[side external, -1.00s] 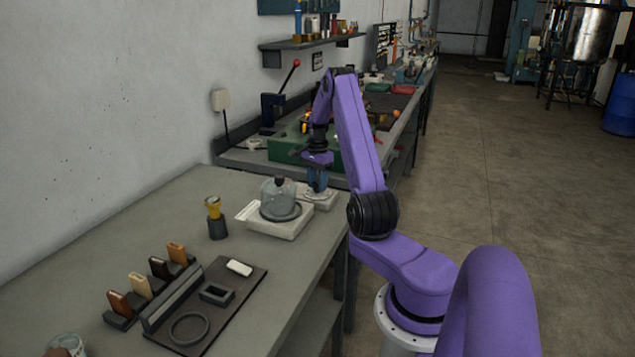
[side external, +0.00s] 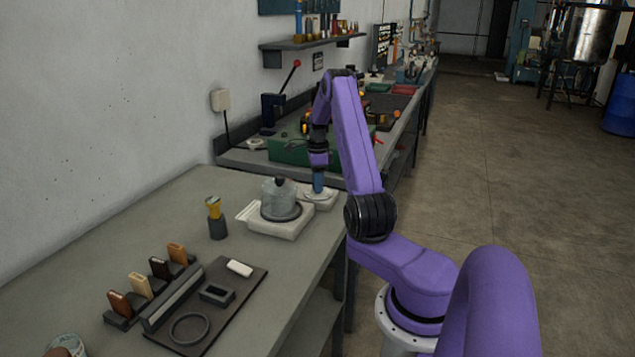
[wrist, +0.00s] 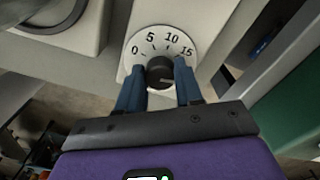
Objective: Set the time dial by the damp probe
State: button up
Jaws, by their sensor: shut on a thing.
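The time dial (wrist: 148,42) is a white disc marked 0, 5, 10 and 15 with a black knob (wrist: 160,72) at its centre. In the side view the dial (side external: 318,196) sits on a pale base behind the glass-domed unit. My gripper (wrist: 160,80) has its two blue fingers on either side of the knob, shut on it; in the side view it points straight down at the dial (side external: 318,186). A pale mark shows low on the knob's right side, partly hidden. I cannot tell surely which thing is the damp probe; a yellow-topped piece (side external: 213,206) stands in a dark holder.
A glass-domed unit (side external: 281,200) stands close left of the dial. Nearer on the bench are a rack of several coloured handles (side external: 140,285) and a dark tray (side external: 250,283) with a white block (side external: 240,267). A green case (side external: 288,151) lies behind.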

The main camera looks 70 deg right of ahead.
jog(key=shift+r, duration=0.1)
dwell(0.3)
jog(key=o, duration=1)
jog(key=shift+o, duration=0.2)
notch_tip(320, 180, up, 17)
jog(key=shift+r, duration=0.2)
